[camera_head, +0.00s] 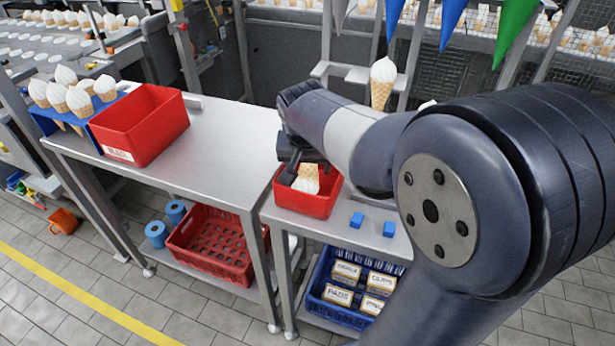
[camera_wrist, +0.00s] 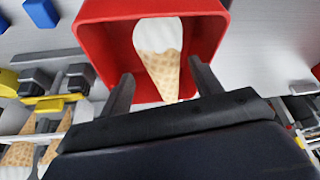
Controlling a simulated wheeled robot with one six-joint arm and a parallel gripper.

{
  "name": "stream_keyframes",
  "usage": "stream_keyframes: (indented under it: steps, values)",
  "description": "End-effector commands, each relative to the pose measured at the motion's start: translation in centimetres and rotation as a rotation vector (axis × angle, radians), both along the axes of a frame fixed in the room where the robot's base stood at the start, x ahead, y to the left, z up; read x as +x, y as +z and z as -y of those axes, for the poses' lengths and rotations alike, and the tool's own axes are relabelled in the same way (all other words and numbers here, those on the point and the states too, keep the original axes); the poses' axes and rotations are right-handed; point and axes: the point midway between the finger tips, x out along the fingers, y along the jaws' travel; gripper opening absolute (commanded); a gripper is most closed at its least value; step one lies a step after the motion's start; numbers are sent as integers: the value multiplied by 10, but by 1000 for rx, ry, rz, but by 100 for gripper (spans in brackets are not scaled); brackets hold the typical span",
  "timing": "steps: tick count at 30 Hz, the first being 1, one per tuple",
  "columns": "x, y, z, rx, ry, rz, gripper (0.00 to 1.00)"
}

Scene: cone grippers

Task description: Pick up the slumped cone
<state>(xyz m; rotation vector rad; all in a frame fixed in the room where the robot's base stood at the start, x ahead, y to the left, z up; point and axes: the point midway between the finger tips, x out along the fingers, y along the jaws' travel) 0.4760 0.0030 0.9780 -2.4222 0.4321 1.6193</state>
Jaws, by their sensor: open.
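One cone with white ice cream and a waffle wrap (camera_head: 309,172) lies tilted in the small red bin (camera_head: 300,203), its white top low and its waffle part up. In the wrist view the cone (camera_wrist: 160,62) leans inside the red bin (camera_wrist: 101,40), its narrow end toward my gripper. My gripper (camera_head: 303,167) is over the bin, beside the cone's upper part. In the wrist view its two fingers (camera_wrist: 162,85) are apart, one on each side of the waffle, with gaps visible. Whether they touch the cone cannot be told. The bin floor is partly hidden.
A larger red bin (camera_head: 170,118) and a blue rack of upright cones (camera_head: 96,137) stand on the left table. Two blue blocks (camera_head: 356,220) lie right of the small bin. Another upright cone (camera_head: 380,90) stands behind my arm. The left tabletop's middle is clear.

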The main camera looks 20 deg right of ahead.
Motion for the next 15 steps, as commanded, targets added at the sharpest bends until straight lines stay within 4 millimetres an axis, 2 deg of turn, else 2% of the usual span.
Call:
stream_keyframes:
  steps: [9, 15]
  values:
    - [12, -41, 2, 0, -1, -5, 61]
    - [16, -50, 3, 1, 0, -2, 61]
